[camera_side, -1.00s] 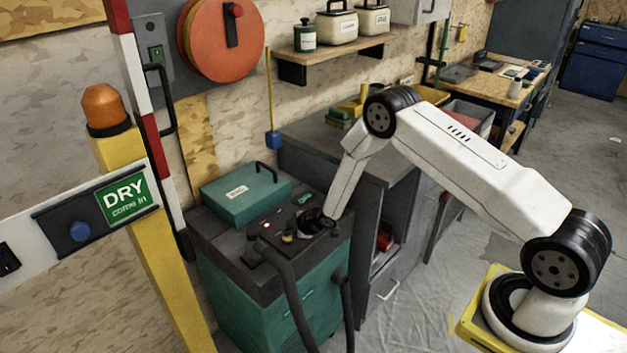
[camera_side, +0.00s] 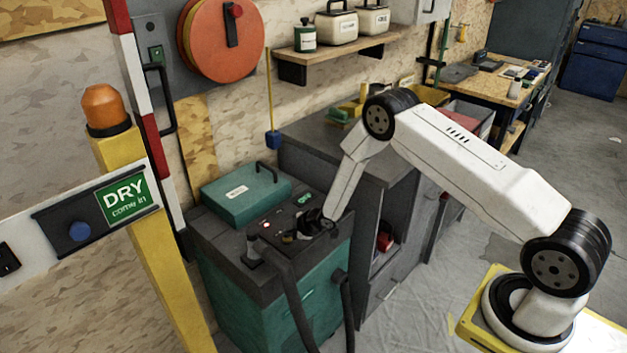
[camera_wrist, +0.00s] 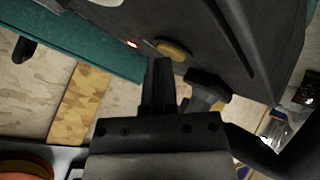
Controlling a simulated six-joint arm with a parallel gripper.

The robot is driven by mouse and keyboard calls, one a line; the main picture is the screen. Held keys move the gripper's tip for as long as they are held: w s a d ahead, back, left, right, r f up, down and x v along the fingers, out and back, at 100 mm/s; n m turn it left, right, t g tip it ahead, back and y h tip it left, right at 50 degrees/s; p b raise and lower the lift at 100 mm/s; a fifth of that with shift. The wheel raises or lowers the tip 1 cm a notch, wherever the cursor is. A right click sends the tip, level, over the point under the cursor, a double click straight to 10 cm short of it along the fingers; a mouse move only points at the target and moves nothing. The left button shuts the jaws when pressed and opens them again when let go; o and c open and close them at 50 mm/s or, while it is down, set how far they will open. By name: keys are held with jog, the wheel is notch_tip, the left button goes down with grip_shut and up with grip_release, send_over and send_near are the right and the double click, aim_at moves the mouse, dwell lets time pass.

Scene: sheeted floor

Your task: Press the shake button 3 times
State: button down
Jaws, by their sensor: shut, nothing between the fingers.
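A dark control panel (camera_side: 275,226) tops the teal machine and carries small coloured controls. No label reading "shake" is legible, so I cannot tell which control it names. In the wrist view, a round yellow button (camera_wrist: 172,50) sits on the panel just beyond my gripper (camera_wrist: 160,68).
A teal case (camera_side: 245,193) with a handle lies behind the panel. Dark hoses (camera_side: 290,290) run down the machine's front. A grey cabinet (camera_side: 375,160) stands close on the right.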

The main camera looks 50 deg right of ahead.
aim_at(290, 238)
jog(key=shift+r, duration=0.75)
jog(key=shift+r, duration=0.1)
jog(key=shift+r, duration=2.45)
jog(key=shift+r, duration=0.1)
dwell(0.9)
notch_tip(290, 238, up, 4)
jog(key=shift+f, duration=0.2)
jog(key=shift+f, duration=0.1)
dwell(0.4)
jog(key=shift+f, duration=4.35)
